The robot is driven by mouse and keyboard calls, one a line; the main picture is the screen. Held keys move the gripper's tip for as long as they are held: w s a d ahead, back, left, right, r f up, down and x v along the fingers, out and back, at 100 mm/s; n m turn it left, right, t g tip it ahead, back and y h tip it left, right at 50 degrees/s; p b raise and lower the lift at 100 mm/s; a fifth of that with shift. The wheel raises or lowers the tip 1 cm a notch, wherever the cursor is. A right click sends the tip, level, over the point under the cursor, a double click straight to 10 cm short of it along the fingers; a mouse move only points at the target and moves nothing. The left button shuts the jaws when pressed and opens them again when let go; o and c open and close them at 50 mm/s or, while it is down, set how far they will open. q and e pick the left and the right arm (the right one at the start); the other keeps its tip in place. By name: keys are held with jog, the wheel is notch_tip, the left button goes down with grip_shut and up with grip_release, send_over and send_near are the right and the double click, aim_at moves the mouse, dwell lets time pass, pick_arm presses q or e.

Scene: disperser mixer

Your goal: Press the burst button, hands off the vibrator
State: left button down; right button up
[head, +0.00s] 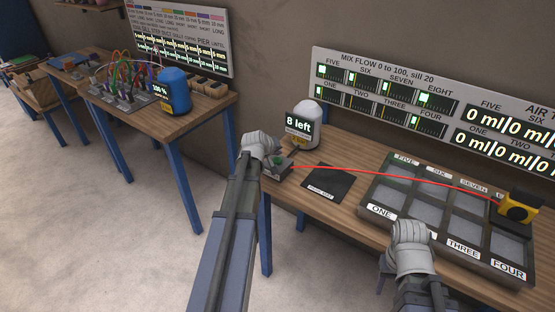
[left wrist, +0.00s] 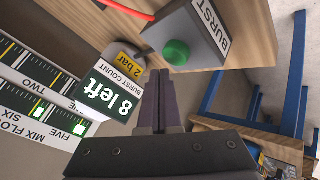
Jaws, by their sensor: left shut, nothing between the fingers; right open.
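The burst button is a green cap on a small grey box (head: 279,168) at the left end of the right-hand bench. In the left wrist view the green button (left wrist: 176,53) sits on the box labelled BURST. My left gripper (head: 268,150) is over that box, partly covering it. In the left wrist view its shut, empty fingers (left wrist: 159,82) point toward the button, with a visible gap in the picture; exact distance is unclear. My right gripper (head: 409,232) is open near the front edge of the tray. Nothing in view is labelled as the vibrator.
A white canister (head: 305,130) reading "8 left" stands behind the box. A dark mat (head: 328,184) lies beside it. A numbered tray (head: 378,186) fills the bench's right. A red line runs from the box to a yellow-black device (head: 517,212). Another bench (head: 200,113) stands left.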

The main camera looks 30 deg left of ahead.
aim_at(277, 161)
pick_arm(q)
jog(key=shift+f+b, duration=0.45)
jog(key=shift+f+b, duration=0.55)
dwell(0.8)
jog(key=shift+r, duration=0.1)
jog(key=shift+r+p, duration=0.95)
jog(key=shift+p, duration=0.1)
notch_tip(277, 161, up, 5)
jog(key=p, duration=0.5)
